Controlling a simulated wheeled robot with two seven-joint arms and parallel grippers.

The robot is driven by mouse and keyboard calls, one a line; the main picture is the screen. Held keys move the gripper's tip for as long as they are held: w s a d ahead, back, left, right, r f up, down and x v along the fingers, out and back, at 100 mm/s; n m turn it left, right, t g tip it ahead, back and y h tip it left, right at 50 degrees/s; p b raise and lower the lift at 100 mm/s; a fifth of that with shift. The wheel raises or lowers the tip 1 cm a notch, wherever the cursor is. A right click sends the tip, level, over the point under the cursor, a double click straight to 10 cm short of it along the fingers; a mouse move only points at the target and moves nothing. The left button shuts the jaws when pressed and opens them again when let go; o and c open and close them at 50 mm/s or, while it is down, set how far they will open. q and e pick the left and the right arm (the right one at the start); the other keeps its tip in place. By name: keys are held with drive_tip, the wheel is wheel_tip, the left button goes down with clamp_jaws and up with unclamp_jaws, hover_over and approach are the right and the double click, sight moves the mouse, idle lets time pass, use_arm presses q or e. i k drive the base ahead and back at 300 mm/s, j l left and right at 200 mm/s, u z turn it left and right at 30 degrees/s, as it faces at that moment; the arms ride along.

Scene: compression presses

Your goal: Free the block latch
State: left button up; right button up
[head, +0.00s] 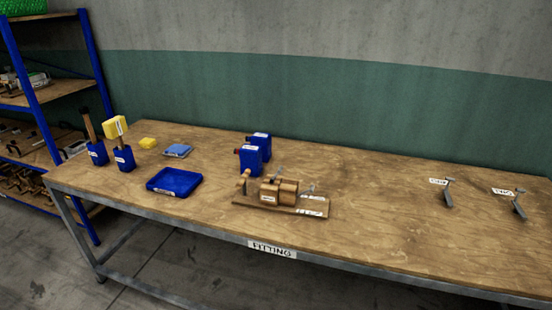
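A wooden fixture with a rounded block (270,192) sits on a flat wooden base (245,204) near the front middle of the workbench (350,180). A lighter wooden knob or handle (243,180) stands at its left end. Small metal parts (308,190) show on its right side, with white labels on the base. The labels are too small to read, and I cannot tell which part is the latch or how it sits. Neither of my grippers is in view.
Two blue boxes (250,158) stand just behind the fixture. A blue tray (175,182), a blue cloth-like pad (178,151), a yellow block (148,142) and two blue holders with tools (124,159) are to the left. Two metal clamps (448,195) (519,205) are at right. Bench between is clear.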

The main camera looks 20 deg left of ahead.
sight(281, 168)
drive_tip(key=i+j, duration=0.25)
drive_tip(key=i, duration=0.15)
drive_tip(key=i+j, duration=0.25)
drive_tip(key=i, duration=0.2)
drive_tip(key=i+j, duration=0.25)
drive_tip(key=i, duration=0.15)
